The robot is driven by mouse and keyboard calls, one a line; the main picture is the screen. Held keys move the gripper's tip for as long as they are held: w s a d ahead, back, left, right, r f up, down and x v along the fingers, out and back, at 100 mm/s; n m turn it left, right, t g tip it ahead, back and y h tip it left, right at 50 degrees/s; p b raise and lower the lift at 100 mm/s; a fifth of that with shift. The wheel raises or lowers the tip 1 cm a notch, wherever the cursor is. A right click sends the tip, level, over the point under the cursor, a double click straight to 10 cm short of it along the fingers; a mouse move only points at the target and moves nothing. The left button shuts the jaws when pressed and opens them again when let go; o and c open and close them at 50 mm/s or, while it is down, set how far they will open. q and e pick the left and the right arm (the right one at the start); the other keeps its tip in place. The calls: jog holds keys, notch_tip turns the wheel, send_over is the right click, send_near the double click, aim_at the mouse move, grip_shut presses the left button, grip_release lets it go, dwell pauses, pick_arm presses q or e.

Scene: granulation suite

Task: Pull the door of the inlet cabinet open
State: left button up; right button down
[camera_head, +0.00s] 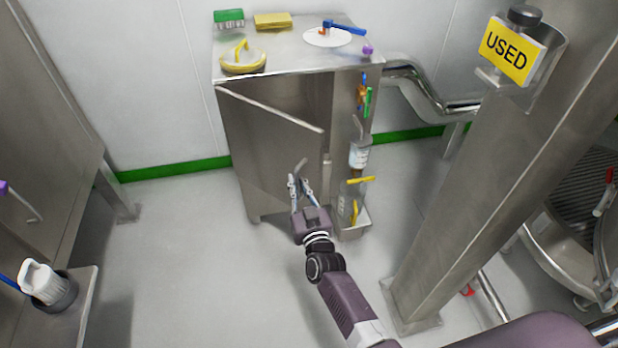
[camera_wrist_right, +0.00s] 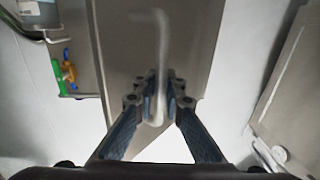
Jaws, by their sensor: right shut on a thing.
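The inlet cabinet (camera_head: 290,52) is a steel box against the back wall in the head view. Its door (camera_head: 262,145) stands partly open, swung out from the left side, with a dark gap above its slanted top edge. My right gripper (camera_head: 301,186) is at the door's free side, shut on the door handle (camera_head: 300,166). In the right wrist view the pale bent handle (camera_wrist_right: 161,45) runs between the fingers of my right gripper (camera_wrist_right: 158,98), in front of the steel door (camera_wrist_right: 205,50). My left gripper is not in view.
A holder with a bottle (camera_head: 359,155) and yellow-handled tools hangs on the cabinet's right front. A steel column (camera_head: 470,190) with a "USED" sign (camera_head: 512,50) stands to the right. A steel bench (camera_head: 75,310) is at the lower left. The floor (camera_head: 200,240) before the door is clear.

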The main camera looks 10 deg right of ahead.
jog(key=shift+s+d+f, duration=0.15)
jog(key=shift+s, duration=0.05)
jog(key=c, duration=2)
grip_release()
jog(key=shift+c, duration=0.2)
jog(key=s, duration=1.2)
jog(key=shift+d, duration=0.1)
